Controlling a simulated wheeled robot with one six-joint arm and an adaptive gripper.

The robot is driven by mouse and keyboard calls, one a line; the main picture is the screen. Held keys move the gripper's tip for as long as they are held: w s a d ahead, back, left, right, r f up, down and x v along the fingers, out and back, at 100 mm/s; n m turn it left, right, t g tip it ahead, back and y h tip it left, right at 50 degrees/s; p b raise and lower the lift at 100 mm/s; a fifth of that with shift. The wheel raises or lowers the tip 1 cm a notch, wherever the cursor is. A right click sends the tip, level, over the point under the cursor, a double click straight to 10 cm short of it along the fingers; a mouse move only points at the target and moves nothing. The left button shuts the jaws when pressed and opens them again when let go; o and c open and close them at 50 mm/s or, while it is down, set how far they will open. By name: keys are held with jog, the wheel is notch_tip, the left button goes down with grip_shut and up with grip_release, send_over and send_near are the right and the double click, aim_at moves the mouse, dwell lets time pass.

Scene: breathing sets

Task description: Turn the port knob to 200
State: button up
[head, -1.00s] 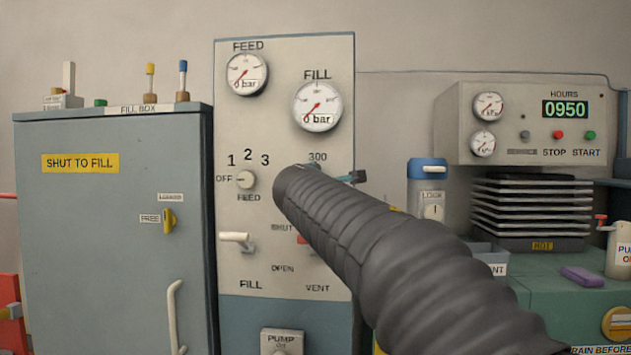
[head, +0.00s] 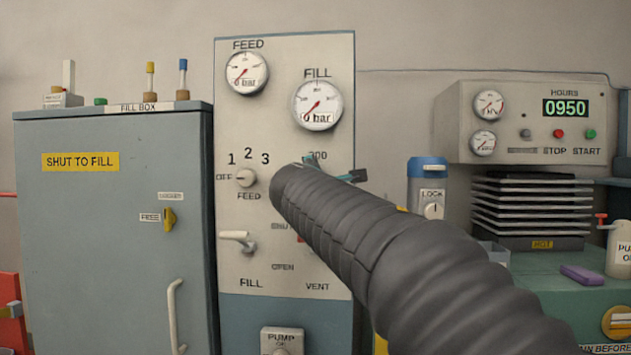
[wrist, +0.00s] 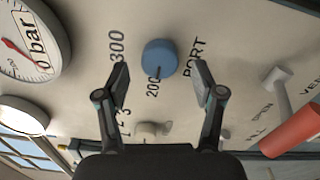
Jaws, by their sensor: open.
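The port knob (wrist: 160,57) is a round blue knob on the pale panel (wrist: 85,85), between the labels 300 and PORT in the wrist view. The label 200 (wrist: 153,87) is just below it there. A small dark mark shows on the knob's edge on the 200 side; its exact direction is hard to read. My gripper (wrist: 162,78) is open, with one finger to each side of the knob and a gap to both; I cannot tell the depth to the panel. In the head view my dark arm hides the knob, and only parts of my gripper (head: 350,176) show.
The cream feed knob (head: 246,178) and white fill lever (head: 237,236) are left of my arm. A red-handled lever (wrist: 290,132) sticks out at the right in the wrist view. The fill gauge (head: 317,104) is above. The grey fill box (head: 110,240) stands left.

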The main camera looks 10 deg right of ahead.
jog(key=v, duration=1)
jog(key=shift+s, duration=0.1)
jog(key=s+d+f+m+g+y, duration=0.1)
jog(key=s+f+m+g, duration=0.3)
jog(key=f, duration=0.8)
jog(key=s+d+f+m+g+y, duration=0.1)
jog(key=s+f+m+g, duration=0.35)
jog(key=f, duration=0.65)
jog(key=s+d+f+m+g+y+p, duration=0.1)
jog(key=s+f+m, duration=0.3)
jog(key=s+f, duration=0.3)
jog(key=s+d+f+m+g+y+p, duration=0.1)
jog(key=s+f+m, duration=0.3)
jog(key=s+f, duration=0.4)
jog(key=shift+s+g+y, duration=0.55)
jog(key=shift+s+y, duration=0.25)
jog(key=shift+s, duration=1.75)
